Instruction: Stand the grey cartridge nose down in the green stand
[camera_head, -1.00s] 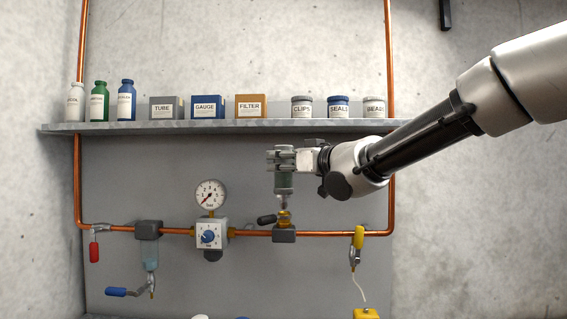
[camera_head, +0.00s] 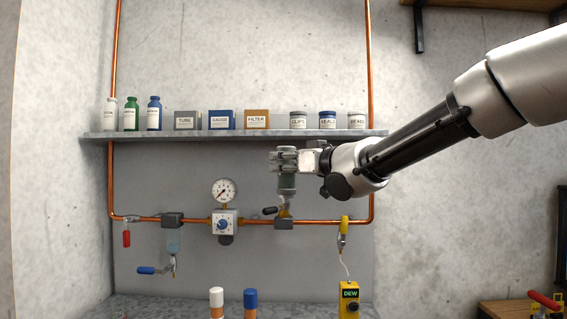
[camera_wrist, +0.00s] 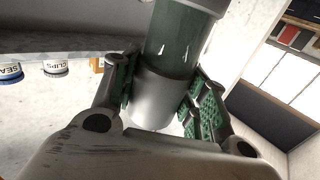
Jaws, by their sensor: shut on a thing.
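My gripper (camera_head: 284,160) is shut around a cylindrical cartridge (camera_head: 286,184) with a greyish-green, see-through body. The cartridge hangs roughly upright below the fingers, in front of the wall pipe as I see it. In the wrist view the cartridge (camera_wrist: 172,45) has a dark green clear section between pale grey ends, with droplets or bright flecks in it. The green-padded fingers of my gripper (camera_wrist: 160,95) lie on both sides of it. The cartridge's lower tip overlaps the brass fitting (camera_head: 284,213), so I cannot tell their gap. I see no green stand in either view.
A shelf (camera_head: 230,134) with bottles, boxes and jars runs above my gripper. A copper pipe (camera_head: 300,222) carries a gauge (camera_head: 224,191) and valves. On the bench (camera_head: 165,306) below are a white-capped item (camera_head: 216,298), a blue-capped item (camera_head: 250,299) and a yellow DEW meter (camera_head: 349,300).

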